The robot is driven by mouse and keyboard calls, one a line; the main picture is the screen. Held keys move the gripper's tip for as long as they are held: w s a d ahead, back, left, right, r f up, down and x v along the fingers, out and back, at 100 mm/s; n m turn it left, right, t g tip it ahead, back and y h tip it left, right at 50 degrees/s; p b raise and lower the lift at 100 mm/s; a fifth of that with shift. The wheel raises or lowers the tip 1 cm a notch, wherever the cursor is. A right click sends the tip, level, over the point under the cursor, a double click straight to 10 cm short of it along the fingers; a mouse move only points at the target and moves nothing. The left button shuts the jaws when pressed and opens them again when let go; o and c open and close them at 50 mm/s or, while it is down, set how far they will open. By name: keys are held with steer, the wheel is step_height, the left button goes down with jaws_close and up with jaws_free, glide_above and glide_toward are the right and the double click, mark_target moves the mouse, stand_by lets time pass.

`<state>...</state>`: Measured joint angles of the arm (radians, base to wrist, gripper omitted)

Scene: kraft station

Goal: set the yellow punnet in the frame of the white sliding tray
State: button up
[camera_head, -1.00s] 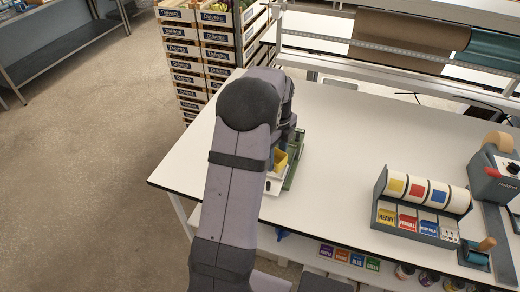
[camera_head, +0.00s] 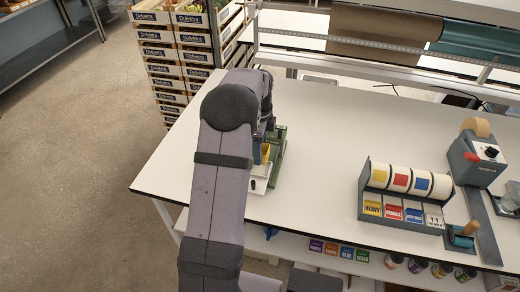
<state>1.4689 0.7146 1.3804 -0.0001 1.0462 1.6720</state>
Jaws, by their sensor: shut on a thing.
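The yellow punnet (camera_head: 265,153) shows as a small piece just right of my arm. It is at or over the white sliding tray (camera_head: 260,174); I cannot tell whether it touches the tray. The tray lies by a green fixture (camera_head: 278,147) on the white table. My gripper (camera_head: 266,143) is mostly hidden behind my arm and is shut on the punnet. The far side of the punnet and most of the tray's frame are hidden.
A label dispenser (camera_head: 405,205) with several coloured rolls stands to the right on the white table (camera_head: 325,135), with a tape machine (camera_head: 475,160) beyond it. Stacked crates (camera_head: 185,50) stand behind the table's left end. The table's middle is clear.

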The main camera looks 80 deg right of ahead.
steer(key=b, duration=0.3)
glide_above(260, 171)
steer(key=shift+d+f, duration=0.15)
steer(key=shift+f, duration=1.05)
steer(key=shift+d+f, duration=0.1)
steer(key=shift+f, duration=1.05)
steer(key=shift+f, duration=0.5)
steer(key=shift+a+f, duration=0.15)
steer(key=shift+f, duration=0.05)
steer(key=o, duration=0.9)
steer(key=shift+c, duration=0.2)
steer(key=shift+o, duration=1.2)
steer(key=shift+f, duration=0.15)
steer(key=shift+a, duration=0.1)
steer(key=shift+d+r, duration=0.2)
